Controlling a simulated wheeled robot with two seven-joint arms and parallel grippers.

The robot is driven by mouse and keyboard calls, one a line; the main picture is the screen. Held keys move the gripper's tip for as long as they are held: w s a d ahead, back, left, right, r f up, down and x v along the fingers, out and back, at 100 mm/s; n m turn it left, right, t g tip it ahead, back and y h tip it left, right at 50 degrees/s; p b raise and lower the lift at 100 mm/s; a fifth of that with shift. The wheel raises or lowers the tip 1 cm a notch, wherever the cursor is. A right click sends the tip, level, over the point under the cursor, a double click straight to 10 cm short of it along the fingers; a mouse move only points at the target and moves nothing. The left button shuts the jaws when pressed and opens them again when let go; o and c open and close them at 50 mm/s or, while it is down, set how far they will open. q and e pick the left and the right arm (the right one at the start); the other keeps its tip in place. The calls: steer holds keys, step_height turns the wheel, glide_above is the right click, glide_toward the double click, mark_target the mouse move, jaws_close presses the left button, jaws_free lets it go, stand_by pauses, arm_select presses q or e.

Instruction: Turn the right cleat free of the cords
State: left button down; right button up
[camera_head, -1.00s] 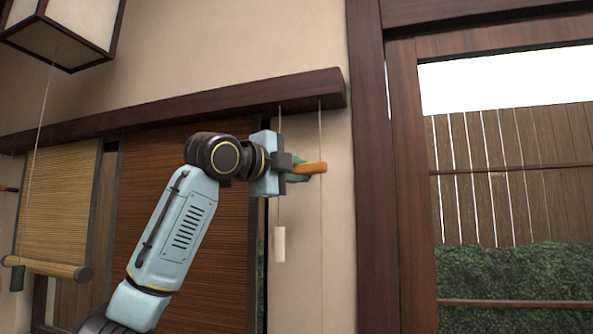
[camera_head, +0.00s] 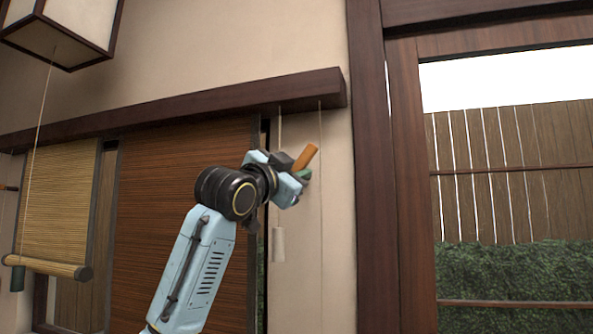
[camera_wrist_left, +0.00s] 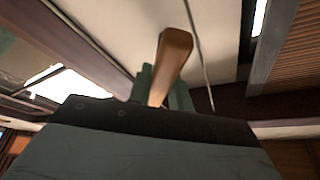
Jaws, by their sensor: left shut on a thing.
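The right cleat (camera_head: 306,157) is an orange-brown wooden bar on the wall below the dark beam. It is tilted, its visible end pointing up and to the right. My left gripper (camera_head: 301,175) is shut on it, and its green fingertips and blue body hide the rest of the bar. In the left wrist view the cleat (camera_wrist_left: 171,62) stands up between the green fingers. Two thin cords hang from the beam, a left cord (camera_head: 281,130) and a right cord (camera_head: 321,230). A cord (camera_wrist_left: 197,50) also runs beside the cleat in the left wrist view. My right gripper is out of view.
A pale cylindrical pull (camera_head: 279,245) hangs below my gripper. The dark beam (camera_head: 200,106) runs above, with a brown blind (camera_head: 170,170) behind my arm. A dark door post (camera_head: 375,180) stands to the right. A lantern (camera_head: 75,25) hangs at upper left.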

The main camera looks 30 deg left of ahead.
arm_select(q)
steer(key=n+y, duration=0.2)
steer(key=n, duration=0.2)
steer(key=shift+d, duration=0.1)
steer(key=n+y, duration=0.1)
steer(key=n, duration=0.2)
steer(key=shift+n+t+y, duration=0.3)
steer(key=shift+n+y+p, duration=0.4)
steer(key=shift+n+y, duration=0.5)
steer(key=shift+n, duration=0.7)
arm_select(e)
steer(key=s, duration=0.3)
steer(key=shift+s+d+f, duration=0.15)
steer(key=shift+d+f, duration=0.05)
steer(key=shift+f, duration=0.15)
arm_select(q)
steer(key=shift+n, duration=0.3)
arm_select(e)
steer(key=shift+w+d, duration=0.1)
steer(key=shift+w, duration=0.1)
arm_select(q)
steer(key=c, duration=1.3)
jaws_free()
steer(key=shift+s, duration=0.1)
